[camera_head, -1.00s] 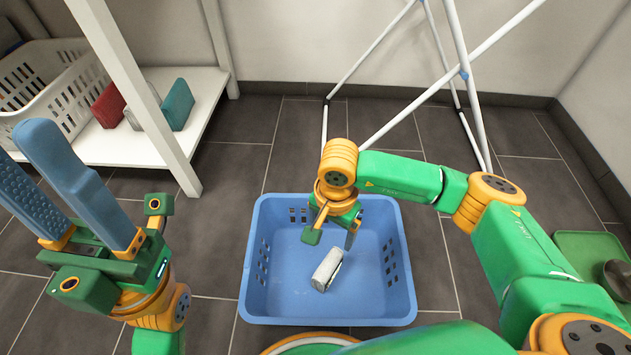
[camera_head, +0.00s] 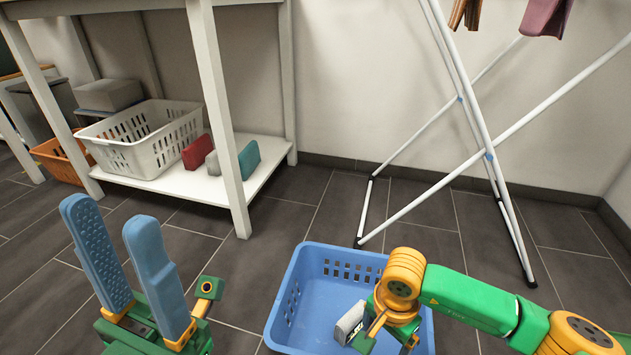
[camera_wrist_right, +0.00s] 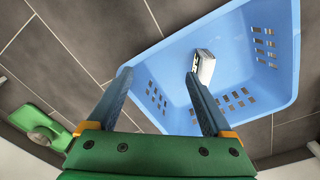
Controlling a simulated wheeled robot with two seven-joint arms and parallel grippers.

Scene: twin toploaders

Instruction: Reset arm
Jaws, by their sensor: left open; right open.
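My left gripper (camera_head: 122,238) is open and empty, its two blue fingers pointing up at the lower left of the head view. My right arm comes in from the right in the head view, with its wrist over the blue basket (camera_head: 300,304). In the right wrist view my right gripper (camera_wrist_right: 158,88) is open, its fingers apart over the basket's edge. A small white-grey item (camera_head: 350,322) lies in the basket. In the right wrist view this item (camera_wrist_right: 205,66) shows just beyond the right fingertip, and I cannot tell whether they touch.
A white shelf (camera_head: 215,187) at the left holds a white basket (camera_head: 150,150) and red, grey and teal items. An orange basket (camera_head: 62,160) stands beyond it. A white drying rack (camera_head: 455,178) with hanging cloths stands at the back right. Dark tiled floor lies between.

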